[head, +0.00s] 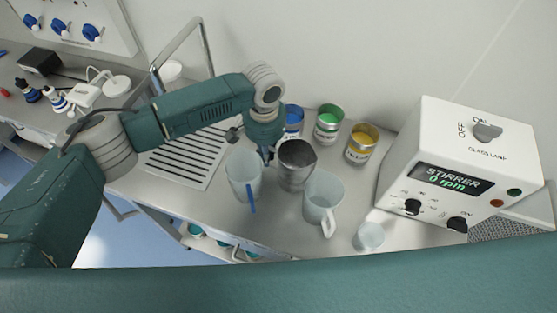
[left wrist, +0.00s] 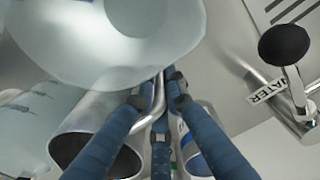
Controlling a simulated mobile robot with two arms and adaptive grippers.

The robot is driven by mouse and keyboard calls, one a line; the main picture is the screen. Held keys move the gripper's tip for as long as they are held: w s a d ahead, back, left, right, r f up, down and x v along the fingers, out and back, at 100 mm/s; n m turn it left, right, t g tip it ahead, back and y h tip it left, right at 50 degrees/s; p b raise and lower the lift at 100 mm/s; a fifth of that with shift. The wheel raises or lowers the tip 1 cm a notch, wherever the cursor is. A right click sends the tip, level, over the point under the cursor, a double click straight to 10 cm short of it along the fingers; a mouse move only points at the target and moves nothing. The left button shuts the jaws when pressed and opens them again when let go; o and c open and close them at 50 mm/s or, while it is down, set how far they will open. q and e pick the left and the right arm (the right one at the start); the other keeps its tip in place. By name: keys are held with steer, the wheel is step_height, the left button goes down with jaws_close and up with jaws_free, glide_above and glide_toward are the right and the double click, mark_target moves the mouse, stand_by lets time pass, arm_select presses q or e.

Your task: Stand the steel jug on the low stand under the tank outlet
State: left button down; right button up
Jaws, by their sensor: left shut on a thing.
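The steel jug (head: 297,178) is on or just above the bench, open end up, in the head view; I cannot tell whether it touches the bench. My left gripper (head: 269,156) is at its left side. In the left wrist view, the blue-padded fingers (left wrist: 158,110) are closed at the handle (left wrist: 152,95) of the jug (left wrist: 98,108). A black knob (left wrist: 283,44) on a steel fitting, beside a WATER label (left wrist: 270,90), shows at the right. The knob also shows in the head view (head: 232,134). I cannot make out the tank or low stand. My right gripper is out of view.
A clear beaker (head: 241,178) with a blue rod and a clear jug (head: 322,200) stand close beside the steel jug. Blue (head: 294,122), green (head: 327,127) and yellow (head: 358,150) cans stand behind. A stirrer box (head: 450,165) is right, a slotted plate (head: 185,160) left.

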arm_select(q)
steer(key=shift+r, duration=0.35)
step_height(320, 180, up, 19)
steer(key=b, duration=0.5)
steer(key=shift+r+b, duration=0.2)
steer(key=shift+b, duration=0.15)
